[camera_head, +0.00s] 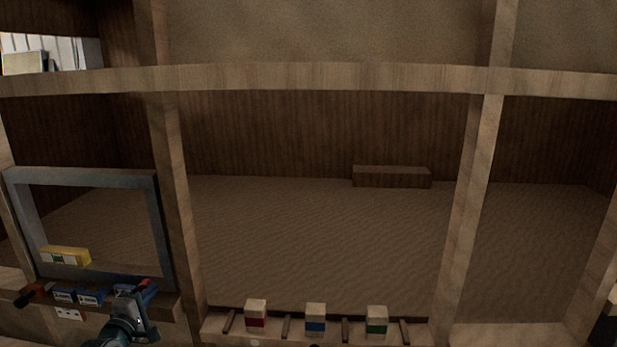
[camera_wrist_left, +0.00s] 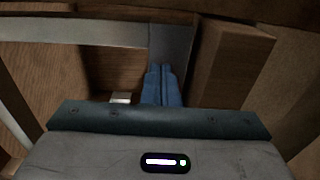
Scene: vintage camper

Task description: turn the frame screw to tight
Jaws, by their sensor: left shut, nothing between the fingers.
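The grey metal frame (camera_head: 85,176) stands upright in the left bay of the wooden shelving. My left gripper (camera_head: 146,288) is at its lower right corner, low in the head view. In the left wrist view the blue fingertips (camera_wrist_left: 160,72) are closed together with nothing between them. They point at a corner of the grey frame (camera_wrist_left: 172,42), and I cannot tell whether they touch it. I cannot make out the frame screw in either view; the gripper may hide it. My right gripper is not in view.
A yellow box (camera_head: 66,256) sits at the frame's lower left. Small blue boxes (camera_head: 90,296) lie on the ledge below. A wooden post (camera_head: 176,200) rises right of the frame. Red, blue (camera_head: 315,318) and green marked blocks stand on the middle ledge.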

